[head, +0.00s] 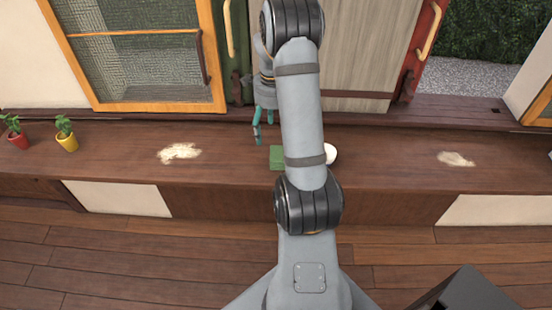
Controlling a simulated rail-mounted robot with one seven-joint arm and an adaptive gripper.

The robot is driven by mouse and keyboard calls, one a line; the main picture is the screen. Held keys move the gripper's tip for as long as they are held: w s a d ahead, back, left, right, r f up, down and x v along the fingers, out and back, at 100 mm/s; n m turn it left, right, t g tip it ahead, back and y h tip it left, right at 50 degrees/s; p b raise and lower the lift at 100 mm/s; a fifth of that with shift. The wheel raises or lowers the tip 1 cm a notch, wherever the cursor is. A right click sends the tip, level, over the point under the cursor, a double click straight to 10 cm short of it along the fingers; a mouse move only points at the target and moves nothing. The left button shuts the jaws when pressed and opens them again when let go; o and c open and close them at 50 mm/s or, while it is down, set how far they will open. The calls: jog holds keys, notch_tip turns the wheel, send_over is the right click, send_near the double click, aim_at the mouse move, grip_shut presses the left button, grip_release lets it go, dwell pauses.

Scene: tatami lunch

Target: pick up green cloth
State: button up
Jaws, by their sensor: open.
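The green cloth (276,157) lies flat on the dark wooden ledge near the middle of the head view. My arm crosses in front of it and hides its right part. My gripper (257,139) has teal fingers and is open. It shows just left of and behind the cloth in the picture, apart from it. Its exact height above the ledge is hard to tell.
A white round object (330,153), partly hidden by my arm, sits right of the cloth. Pale powdery patches lie on the ledge to the left (180,152) and right (456,159). A red pot (18,140) and a yellow pot (67,143) stand at far left.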

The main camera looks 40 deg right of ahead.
jog(key=shift+s+a+f+m, duration=0.15)
jog(key=shift+a+m, duration=0.1)
jog(key=shift+m, duration=0.85)
send_over(274, 153)
notch_tip(274, 153, down, 4)
jog(key=shift+a+f, duration=0.1)
jog(key=shift+f, duration=0.15)
jog(key=f, duration=0.1)
jog(key=f+p, duration=0.1)
jog(key=f, duration=0.1)
jog(key=f+p, duration=0.1)
jog(key=shift+s+d+f, duration=0.25)
jog(key=shift+d, duration=0.1)
jog(key=shift+f, duration=0.55)
jog(key=shift+c, duration=1)
jog(key=c, duration=1)
